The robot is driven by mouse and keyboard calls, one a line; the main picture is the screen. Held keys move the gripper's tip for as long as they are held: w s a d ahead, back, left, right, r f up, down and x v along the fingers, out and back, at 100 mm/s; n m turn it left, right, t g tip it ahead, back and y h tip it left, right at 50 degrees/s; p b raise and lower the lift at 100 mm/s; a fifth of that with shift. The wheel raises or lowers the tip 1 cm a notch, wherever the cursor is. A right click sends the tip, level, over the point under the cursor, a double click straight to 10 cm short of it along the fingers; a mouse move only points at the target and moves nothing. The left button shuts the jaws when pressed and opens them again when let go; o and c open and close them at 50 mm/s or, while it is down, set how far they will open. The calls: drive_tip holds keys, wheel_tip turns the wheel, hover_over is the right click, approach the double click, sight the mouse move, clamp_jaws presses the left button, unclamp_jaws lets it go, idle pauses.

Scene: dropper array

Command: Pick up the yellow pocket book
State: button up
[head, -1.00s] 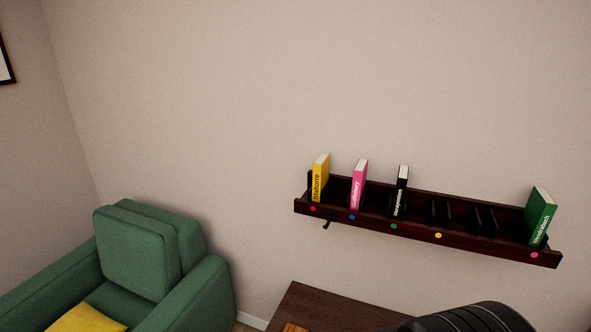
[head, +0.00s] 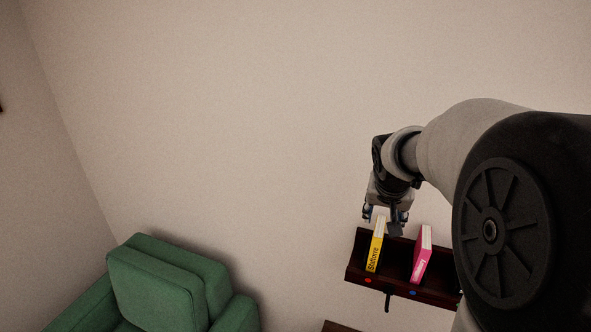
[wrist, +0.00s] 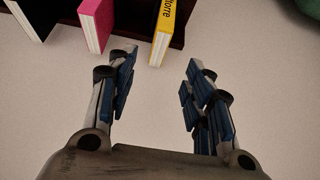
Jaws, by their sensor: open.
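The yellow pocket book (head: 375,249) stands upright in the leftmost part of the dark wall shelf (head: 356,276), above a red dot. In the wrist view the yellow book (wrist: 163,38) shows at the top, just beyond my fingers and between their lines. My gripper (head: 386,214) is open and empty, just above the book's top edge in the head view. In the wrist view my gripper's two fingers (wrist: 158,82) are spread wide with bare wall between them. Whether a fingertip touches the book cannot be told.
A pink book (head: 421,256) stands to the right of the yellow one, and it also shows in the wrist view (wrist: 96,24). A dark book (wrist: 32,18) is farther along. A green armchair (head: 165,284) stands at lower left. My arm hides the shelf's right part.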

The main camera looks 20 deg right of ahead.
sight(380, 230)
drive_tip(key=b+x, duration=0.1)
drive_tip(key=x, duration=1.1)
drive_tip(key=shift+w+d+f+b, duration=0.15)
drive_tip(key=shift+w+f+b, duration=0.1)
drive_tip(key=shift+b, duration=0.1)
drive_tip(key=x, duration=0.3)
drive_tip(key=b+x, duration=0.1)
drive_tip(key=x, duration=0.1)
drive_tip(key=shift+s+a+f, duration=0.15)
drive_tip(key=shift+a+f, duration=0.1)
drive_tip(key=shift+f, duration=0.05)
drive_tip(key=shift+c, duration=0.3)
drive_tip(key=shift+r, duration=0.1)
clamp_jaws()
